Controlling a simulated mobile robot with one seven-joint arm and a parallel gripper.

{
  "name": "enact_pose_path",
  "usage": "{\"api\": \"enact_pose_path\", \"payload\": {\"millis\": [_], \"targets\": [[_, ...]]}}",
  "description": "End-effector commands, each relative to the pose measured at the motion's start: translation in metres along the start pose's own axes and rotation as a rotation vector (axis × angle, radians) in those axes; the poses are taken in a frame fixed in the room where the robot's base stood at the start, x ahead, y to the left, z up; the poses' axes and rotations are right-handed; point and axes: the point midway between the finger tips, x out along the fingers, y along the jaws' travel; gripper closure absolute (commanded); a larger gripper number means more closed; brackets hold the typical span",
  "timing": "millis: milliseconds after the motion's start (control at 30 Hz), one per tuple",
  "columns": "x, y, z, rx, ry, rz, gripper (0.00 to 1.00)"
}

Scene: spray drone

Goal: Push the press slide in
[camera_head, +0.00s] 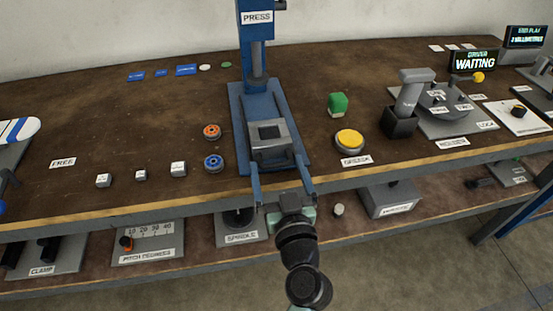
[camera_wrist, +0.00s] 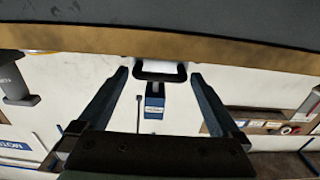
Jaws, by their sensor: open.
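The blue press (camera_head: 257,60) stands at the middle of the bench, its base plate reaching toward the front edge. The press slide (camera_head: 283,133), a grey block with a dark square recess on top, sits at the front end of that plate, out from under the ram. My gripper (camera_head: 277,158) is open at the slide's front end, one finger on each side. In the wrist view, a dark loop-shaped handle (camera_wrist: 160,73) lies between the spread fingertips, with a visible gap on both sides. The blue press column (camera_wrist: 154,106) shows beyond it.
Orange (camera_head: 211,131) and blue (camera_head: 213,163) round parts lie left of the press. A green block (camera_head: 337,104) and a yellow button (camera_head: 349,140) stand on its right. The wooden bench's front edge (camera_head: 400,168) runs just below the slide.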

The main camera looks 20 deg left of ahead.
Motion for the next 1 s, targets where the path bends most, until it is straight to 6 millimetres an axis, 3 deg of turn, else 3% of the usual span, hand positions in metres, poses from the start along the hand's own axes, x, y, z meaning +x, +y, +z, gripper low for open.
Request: {"api": "enact_pose_path", "payload": {"millis": [133, 467, 567, 1000], "targets": [[0.013, -0.001, 0.000, 0.000, -0.001, -0.002, 0.00], [0.017, 0.000, 0.000, -0.001, -0.001, 0.000, 0.00], [0.017, 0.000, 0.000, -0.001, -0.001, 0.000, 0.14], [0.017, 0.000, 0.000, 0.000, -0.001, -0.001, 0.94]]}}
